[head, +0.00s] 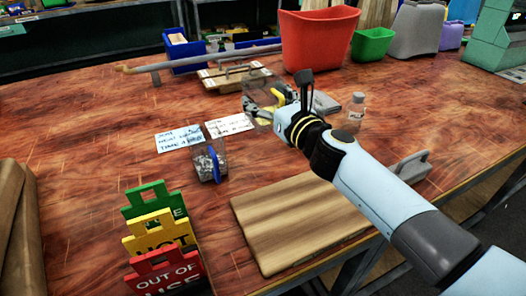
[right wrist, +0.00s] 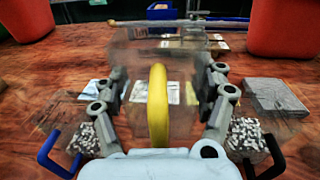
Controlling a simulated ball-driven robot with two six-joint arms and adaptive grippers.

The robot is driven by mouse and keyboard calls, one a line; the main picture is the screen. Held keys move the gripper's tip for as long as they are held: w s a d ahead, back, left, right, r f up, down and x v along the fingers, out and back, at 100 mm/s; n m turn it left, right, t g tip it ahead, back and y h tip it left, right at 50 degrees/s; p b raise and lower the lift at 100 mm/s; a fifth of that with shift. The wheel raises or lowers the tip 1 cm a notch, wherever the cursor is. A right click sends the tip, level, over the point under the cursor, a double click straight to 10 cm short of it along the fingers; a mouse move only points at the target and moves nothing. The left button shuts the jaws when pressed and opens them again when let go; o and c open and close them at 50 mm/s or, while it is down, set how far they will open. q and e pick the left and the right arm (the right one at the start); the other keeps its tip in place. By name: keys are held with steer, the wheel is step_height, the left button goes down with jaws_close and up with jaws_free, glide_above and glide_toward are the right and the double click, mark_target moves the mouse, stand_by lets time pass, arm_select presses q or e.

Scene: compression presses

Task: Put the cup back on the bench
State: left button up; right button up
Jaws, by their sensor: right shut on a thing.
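A clear cup (head: 257,106) with a yellow handle is at my right gripper (head: 284,101) over the middle of the wooden bench (head: 110,120). In the right wrist view, the clear cup (right wrist: 135,60) fills the space between the two fingers of the right gripper (right wrist: 160,88), its yellow handle (right wrist: 158,105) facing the camera. The right gripper is shut on it. I cannot tell whether the cup's base touches the bench. A speckled cup-like thing with a blue handle (head: 206,166) stands in front of the paper notes. My left gripper is not in view.
Paper notes (head: 179,138) lie left of the cup. A wooden board (head: 285,225), a clear bottle (head: 355,110), a red bin (head: 318,40) and coloured signs (head: 165,278) surround it. The left middle of the bench is clear.

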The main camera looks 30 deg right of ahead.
mark_target(265, 122)
step_height(265, 122, down, 6)
steer(key=b, duration=0.5)
steer(key=shift+w+b, duration=0.1)
steer(key=shift+b, duration=0.2)
step_height(265, 122, down, 4)
steer(key=b, duration=0.3)
steer(key=shift+r+b, duration=0.15)
steer(key=shift+b, duration=0.15)
steer(key=shift+r, duration=0.1)
steer(key=shift+f, duration=0.2)
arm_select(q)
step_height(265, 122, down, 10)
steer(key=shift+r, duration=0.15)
arm_select(e)
steer(key=o, duration=1.4)
steer(key=shift+c, duration=0.2)
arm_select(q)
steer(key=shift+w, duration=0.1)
